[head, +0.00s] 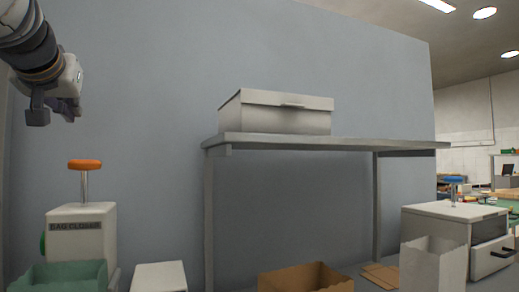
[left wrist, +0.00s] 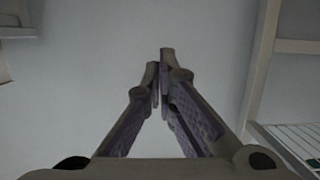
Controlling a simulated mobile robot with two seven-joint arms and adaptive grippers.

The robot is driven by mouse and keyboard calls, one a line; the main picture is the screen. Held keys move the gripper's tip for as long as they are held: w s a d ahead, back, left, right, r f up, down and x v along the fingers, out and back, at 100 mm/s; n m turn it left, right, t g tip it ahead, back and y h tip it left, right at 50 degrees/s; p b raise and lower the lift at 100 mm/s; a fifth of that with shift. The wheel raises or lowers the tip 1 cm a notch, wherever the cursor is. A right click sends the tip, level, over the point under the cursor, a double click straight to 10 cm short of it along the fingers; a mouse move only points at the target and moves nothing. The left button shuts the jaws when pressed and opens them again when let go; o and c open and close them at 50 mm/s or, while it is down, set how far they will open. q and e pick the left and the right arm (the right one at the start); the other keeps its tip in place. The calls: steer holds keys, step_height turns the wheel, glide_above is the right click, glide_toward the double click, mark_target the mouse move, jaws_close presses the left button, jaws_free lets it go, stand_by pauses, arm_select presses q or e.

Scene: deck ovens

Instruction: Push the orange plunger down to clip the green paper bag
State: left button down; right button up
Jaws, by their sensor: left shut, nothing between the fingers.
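The orange plunger (head: 85,165) stands raised on a silver rod on top of a white bag closer (head: 82,228) at the left of the head view. The green paper bag (head: 60,274) stands open in front of the closer, at the lower left. My left gripper (head: 52,112) hangs in the upper left of the head view, above the plunger and a little to its left, apart from it. In the left wrist view its fingers (left wrist: 160,62) are shut with nothing between them. The plunger and the green bag do not show in the left wrist view. My right gripper is not in view.
A grey shelf table (head: 330,142) with a white lidded box (head: 285,112) stands in the middle. A brown bag (head: 305,278), a white block (head: 159,277) and a white bag (head: 433,264) stand low in front. A cabinet with a blue knob (head: 455,180) is at right.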

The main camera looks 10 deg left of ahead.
arm_select(q)
steer(key=x, duration=1)
steer(key=shift+w+f+b, duration=0.3)
steer(key=shift+f+b, duration=0.05)
steer(key=shift+f, duration=0.05)
steer(key=shift+s+f+p, duration=0.15)
steer(key=shift+f, duration=0.3)
steer(key=shift+s+f+p, duration=0.15)
steer(key=shift+f, duration=0.3)
steer(key=shift+s+d+f, duration=0.1)
steer(key=shift+s+f, duration=0.05)
steer(key=shift+f, duration=0.6)
